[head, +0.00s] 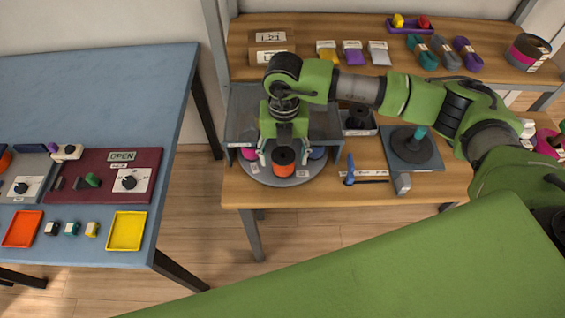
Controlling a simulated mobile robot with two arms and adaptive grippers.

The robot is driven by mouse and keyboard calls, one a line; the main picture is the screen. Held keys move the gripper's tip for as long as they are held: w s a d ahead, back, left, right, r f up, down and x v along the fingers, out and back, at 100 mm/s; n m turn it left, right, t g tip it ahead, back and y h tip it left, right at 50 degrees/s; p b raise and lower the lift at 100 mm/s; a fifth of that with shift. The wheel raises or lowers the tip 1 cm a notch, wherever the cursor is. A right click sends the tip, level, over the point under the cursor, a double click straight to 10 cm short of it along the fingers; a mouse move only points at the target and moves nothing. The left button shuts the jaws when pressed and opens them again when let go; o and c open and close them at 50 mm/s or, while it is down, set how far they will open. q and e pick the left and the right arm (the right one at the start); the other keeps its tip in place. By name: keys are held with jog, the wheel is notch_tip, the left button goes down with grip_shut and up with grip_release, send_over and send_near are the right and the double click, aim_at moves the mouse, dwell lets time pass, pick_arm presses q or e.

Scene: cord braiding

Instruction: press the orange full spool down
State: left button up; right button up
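The orange spool (284,169) stands upright near the front of a grey round plate (262,178) on the wooden bench. Its top is black with a dark centre hole. My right gripper (284,157) points down over it, with one finger on each side. The fingers are spread wider than the spool, and gaps seem to show between them and it. I cannot tell whether the palm touches the spool top. My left gripper is not in view.
A magenta spool (249,153) and a blue spool (317,152) sit close by on the plate, partly hidden. A grey housing (243,103) stands behind. To the right are a blue-handled tool (350,170) and a dark disc on a base (411,148).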

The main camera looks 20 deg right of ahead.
dwell(0.3)
notch_tip(320, 180, up, 7)
jog(key=p, duration=0.3)
jog(key=shift+p, duration=0.35)
dwell(0.5)
